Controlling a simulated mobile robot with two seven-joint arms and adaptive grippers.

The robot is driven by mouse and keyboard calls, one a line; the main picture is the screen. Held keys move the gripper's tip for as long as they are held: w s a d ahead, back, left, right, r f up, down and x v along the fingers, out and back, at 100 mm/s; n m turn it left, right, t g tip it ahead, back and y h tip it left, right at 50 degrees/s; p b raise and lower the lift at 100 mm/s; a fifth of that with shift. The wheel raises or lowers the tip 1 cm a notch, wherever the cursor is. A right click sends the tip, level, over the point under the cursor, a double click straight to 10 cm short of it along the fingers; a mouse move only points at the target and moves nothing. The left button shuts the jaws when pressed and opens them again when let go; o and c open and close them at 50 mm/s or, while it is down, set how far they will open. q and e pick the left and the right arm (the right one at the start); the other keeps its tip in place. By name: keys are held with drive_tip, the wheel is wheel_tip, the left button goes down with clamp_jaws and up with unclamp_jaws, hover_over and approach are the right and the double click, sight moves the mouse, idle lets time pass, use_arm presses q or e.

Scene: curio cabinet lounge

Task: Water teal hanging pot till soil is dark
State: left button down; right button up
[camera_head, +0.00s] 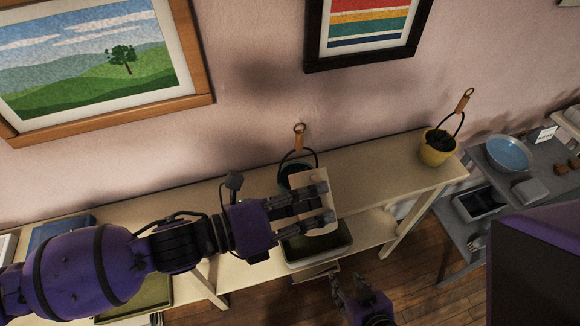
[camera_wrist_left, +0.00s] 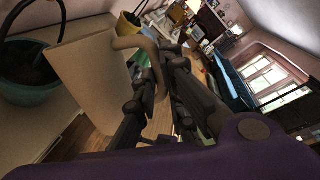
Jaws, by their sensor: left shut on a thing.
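The teal hanging pot (camera_head: 284,178), with a dark loop handle and wooden hanger, stands on the cream shelf against the wall, mostly hidden behind a beige pitcher (camera_head: 312,183). My left gripper (camera_head: 328,202) is shut on the pitcher's handle and holds it just in front of the pot. In the left wrist view the pitcher (camera_wrist_left: 92,85) is close to the teal pot (camera_wrist_left: 40,93), whose inside looks dark. Soil tone and any water flow cannot be made out. My right gripper (camera_head: 350,284) is low at the bottom, fingers apart and empty.
A yellow hanging pot (camera_head: 437,154) stands at the shelf's right end. A dark green tray (camera_head: 318,243) lies below the pitcher. A grey stand at right holds a blue bowl (camera_head: 508,153). Framed pictures hang on the wall. Shelf between the two pots is clear.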

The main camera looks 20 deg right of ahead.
use_arm(q)
drive_tip(key=shift+r, duration=0.15)
use_arm(e)
drive_tip(key=shift+r, duration=0.1)
drive_tip(key=shift+w+r, duration=0.25)
idle(0.7)
use_arm(q)
drive_tip(key=f, duration=0.1)
drive_tip(key=s+f+m, duration=0.1)
drive_tip(key=f, duration=0.1)
drive_tip(key=shift+s+t, duration=0.1)
drive_tip(key=shift+t, duration=0.2)
drive_tip(key=shift+s+f+m+b, duration=0.1)
drive_tip(key=shift+s+m+b, duration=0.05)
drive_tip(key=shift+m+b, duration=0.2)
use_arm(e)
drive_tip(key=shift+s+f, duration=0.8)
drive_tip(key=shift+f, duration=0.15)
drive_tip(key=shift+w, duration=0.1)
